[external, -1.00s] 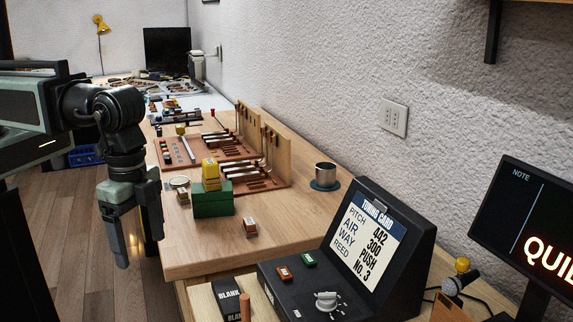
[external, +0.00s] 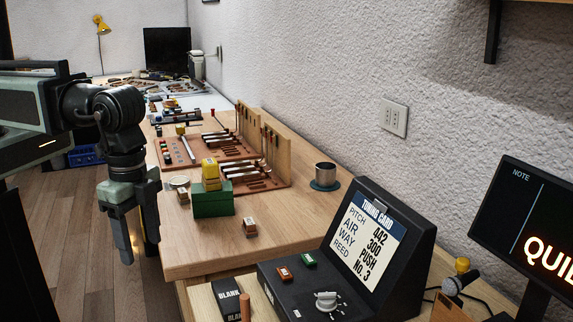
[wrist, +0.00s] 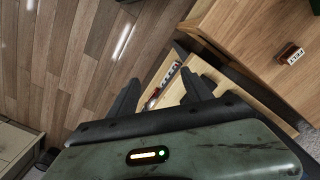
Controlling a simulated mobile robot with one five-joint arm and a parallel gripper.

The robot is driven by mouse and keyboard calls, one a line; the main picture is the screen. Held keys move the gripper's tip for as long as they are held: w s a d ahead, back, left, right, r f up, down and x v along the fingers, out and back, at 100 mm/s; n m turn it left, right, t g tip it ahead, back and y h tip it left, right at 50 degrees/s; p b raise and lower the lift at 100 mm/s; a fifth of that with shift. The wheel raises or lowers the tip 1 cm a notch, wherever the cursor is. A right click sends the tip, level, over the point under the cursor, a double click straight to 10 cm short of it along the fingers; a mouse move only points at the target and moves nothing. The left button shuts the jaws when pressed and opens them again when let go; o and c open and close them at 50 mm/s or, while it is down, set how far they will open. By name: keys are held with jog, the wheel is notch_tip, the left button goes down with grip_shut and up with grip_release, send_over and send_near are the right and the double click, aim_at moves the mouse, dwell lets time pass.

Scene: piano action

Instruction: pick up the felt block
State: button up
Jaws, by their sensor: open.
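The felt block (external: 249,227) is a small brown and white block lying on the wooden table near its front right part. In the wrist view the felt block (wrist: 290,53) shows at the upper right with lettering that reads FELT. My gripper (external: 139,250) hangs fingers down left of the table's edge, over the floor and apart from the block. In the wrist view my gripper (wrist: 158,88) has its two dark fingers spread with nothing between them.
A green box (external: 213,202) with yellow blocks on top stands behind the felt block. A black console (external: 345,285) with a tuning card is in front at the right. A metal cup (external: 325,174) stands near the wall. Bare tabletop surrounds the felt block.

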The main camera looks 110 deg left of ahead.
jog(key=m, duration=0.2)
jog(key=m+g+y+b, duration=0.4)
jog(key=m+y+b, duration=0.75)
jog(key=b, duration=0.35)
send_near(247, 223)
jog(key=a+b, duration=0.1)
jog(key=b, duration=0.1)
jog(key=f+b, duration=0.1)
jog(key=a+b, duration=0.1)
jog(key=b, duration=0.1)
jog(key=shift+s+a+f+g+b, duration=0.2)
jog(key=shift+a+f+g+b, duration=0.1)
jog(key=shift+a, duration=0.1)
jog(key=shift+b+x, duration=0.6)
jog(key=shift+x, duration=0.75)
jog(key=b+x, duration=0.2)
jog(key=x, duration=0.2)
jog(key=shift+s+f, duration=0.2)
jog(key=shift+f, duration=0.05)
jog(key=shift+s+a+f+b, duration=0.1)
jog(key=shift+a+f+b, duration=0.05)
jog(key=shift+a+b, duration=0.25)
